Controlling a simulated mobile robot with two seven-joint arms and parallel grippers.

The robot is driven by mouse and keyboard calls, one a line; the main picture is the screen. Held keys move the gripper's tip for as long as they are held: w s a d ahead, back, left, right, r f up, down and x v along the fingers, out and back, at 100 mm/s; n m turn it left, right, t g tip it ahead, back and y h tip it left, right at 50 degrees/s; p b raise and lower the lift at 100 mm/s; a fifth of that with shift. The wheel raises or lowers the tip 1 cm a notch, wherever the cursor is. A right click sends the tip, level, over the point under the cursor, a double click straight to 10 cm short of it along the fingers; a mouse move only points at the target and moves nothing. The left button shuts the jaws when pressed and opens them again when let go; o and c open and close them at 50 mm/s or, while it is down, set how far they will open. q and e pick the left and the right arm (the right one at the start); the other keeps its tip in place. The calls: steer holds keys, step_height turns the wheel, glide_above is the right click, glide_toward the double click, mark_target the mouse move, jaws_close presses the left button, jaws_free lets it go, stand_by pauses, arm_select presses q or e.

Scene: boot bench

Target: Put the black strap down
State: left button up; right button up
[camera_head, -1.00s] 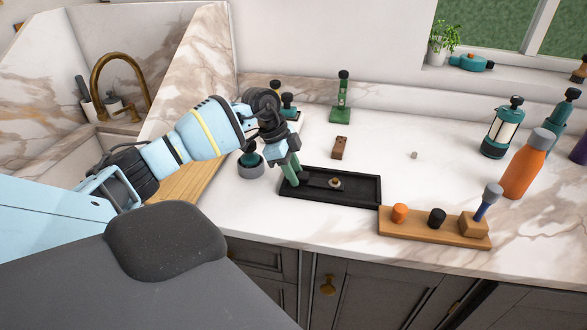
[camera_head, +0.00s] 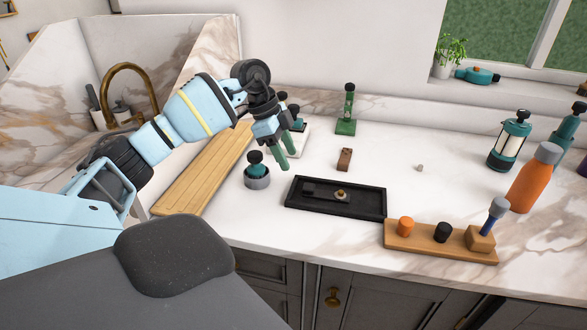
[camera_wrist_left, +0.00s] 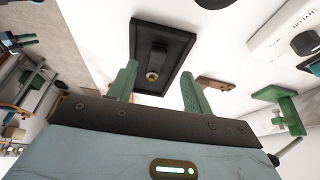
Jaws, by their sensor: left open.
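The black strap (camera_head: 318,190) lies flat in the black tray (camera_head: 335,210), with a small brass piece near its right end. The strap also shows in the left wrist view (camera_wrist_left: 157,57), inside the tray (camera_wrist_left: 185,42). My left gripper (camera_head: 284,160) is open and empty, above and behind the tray's left end in the head view. Its two green fingers (camera_wrist_left: 158,88) stand apart in the left wrist view, with nothing between them. The strap and the fingers are apart. My right gripper is not in view.
A grey cup with a teal-and-black item (camera_head: 257,180) stands left of the tray. A wooden rack (camera_head: 410,243) with orange and black knobs stands at right. A brown block (camera_head: 345,159) and a green stand (camera_head: 346,125) are behind. White counter is clear around the block.

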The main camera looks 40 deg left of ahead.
arm_select(q)
steer(key=shift+v, duration=1.55)
steer(key=shift+d+f, duration=0.1)
